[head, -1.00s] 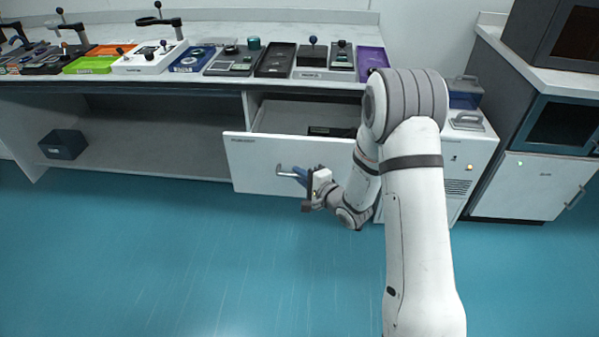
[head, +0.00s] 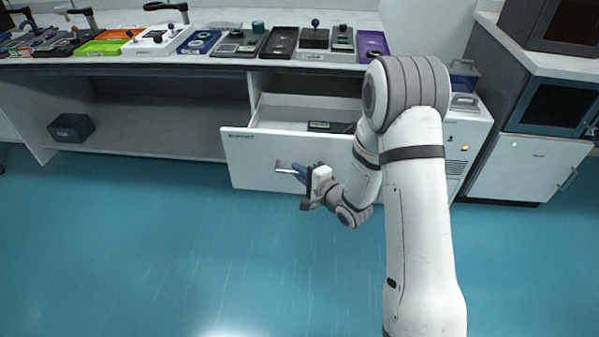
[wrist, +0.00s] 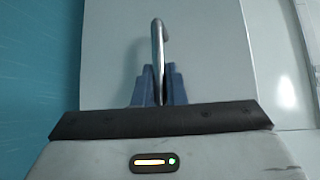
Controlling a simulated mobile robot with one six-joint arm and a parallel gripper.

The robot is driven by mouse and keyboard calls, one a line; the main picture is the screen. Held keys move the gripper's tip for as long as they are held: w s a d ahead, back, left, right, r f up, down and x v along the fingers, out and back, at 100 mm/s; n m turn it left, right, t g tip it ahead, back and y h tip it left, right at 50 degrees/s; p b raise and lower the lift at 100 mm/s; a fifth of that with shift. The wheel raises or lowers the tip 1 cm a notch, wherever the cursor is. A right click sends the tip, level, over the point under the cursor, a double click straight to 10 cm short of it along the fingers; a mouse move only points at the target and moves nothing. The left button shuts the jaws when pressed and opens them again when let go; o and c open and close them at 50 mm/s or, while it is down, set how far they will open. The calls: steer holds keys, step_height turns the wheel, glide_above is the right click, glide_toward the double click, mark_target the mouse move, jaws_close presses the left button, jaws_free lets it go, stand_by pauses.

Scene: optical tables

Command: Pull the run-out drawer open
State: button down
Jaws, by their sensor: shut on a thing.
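The run-out drawer (head: 255,160) is a white-fronted drawer under the bench in the head view. It stands open, and its inside shows with a dark flat item (head: 331,127) lying in it. Its bar handle (head: 284,167) is on the front; it also shows in the wrist view (wrist: 157,45), running between the blue fingers. My gripper (head: 299,173) is shut on the handle in front of the drawer. In the wrist view, my gripper's blue fingers (wrist: 159,88) sit on both sides of the bar. My arm hides the right part of the drawer front.
The bench top (head: 225,17) holds several trays and devices above the drawer. A dark blue bin (head: 71,128) sits on the low shelf at left. A white cabinet (head: 525,178) stands at right. The teal floor (head: 200,250) in front is clear.

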steer(key=c, duration=1.5)
jaws_free()
steer(key=p+v, duration=0.1)
steer(key=v, duration=0.7)
steer(key=shift+w, duration=0.1)
steer(key=d+r+n+g+h+p, duration=0.1)
steer(key=d+r+n+h+p, duration=0.2)
steer(key=d+r+h+p, duration=0.45)
steer(key=d+r+n+g+h+p, duration=0.1)
steer(key=d+r+n+h+p, duration=0.2)
steer(key=r, duration=0.7)
steer(key=s+d+r+n+g+p, duration=0.1)
steer(key=s+r+g+p, duration=0.1)
steer(key=s+r, duration=0.4)
steer(key=s+d+r+n+g+p, duration=0.1)
steer(key=s+r+n+g+p, duration=0.1)
steer(key=s+r, duration=0.4)
steer(key=s+d+r+n+g+p, duration=0.2)
steer(key=s+r, duration=0.4)
steer(key=s, duration=0.5)
steer(key=shift+s+d+g+h+p, duration=0.15)
steer(key=shift+g+h+p, duration=0.2)
steer(key=shift+g+p, duration=0.7)
